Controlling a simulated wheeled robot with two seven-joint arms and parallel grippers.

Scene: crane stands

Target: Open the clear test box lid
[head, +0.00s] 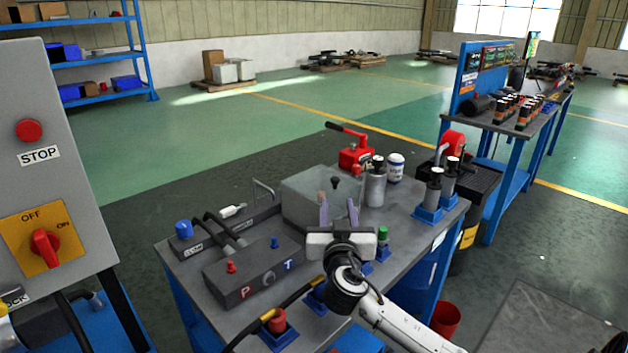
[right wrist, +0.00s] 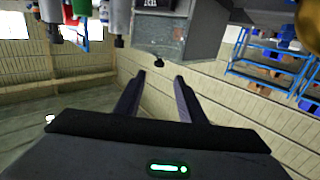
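The clear test box (head: 300,208) stands on the grey workbench (head: 410,218) in the head view. Its lid looks closed, and a dark knob (head: 335,182) shows on it. My right gripper (head: 338,207) is in front of the box, its two fingers apart and pointing at it. The right wrist view is upside down. There the gripper (right wrist: 158,82) is open with nothing between its fingers. The box (right wrist: 172,38) and the knob (right wrist: 158,63) show just beyond the fingertips, apart from them. My left gripper is not in view.
A dark manifold block (head: 255,268) with coloured caps lies left of the box. A red hand pump (head: 355,158) and metal cylinders (head: 376,186) stand behind and right of it. A grey control panel (head: 50,170) stands at the left. Blue holders line the bench's right side.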

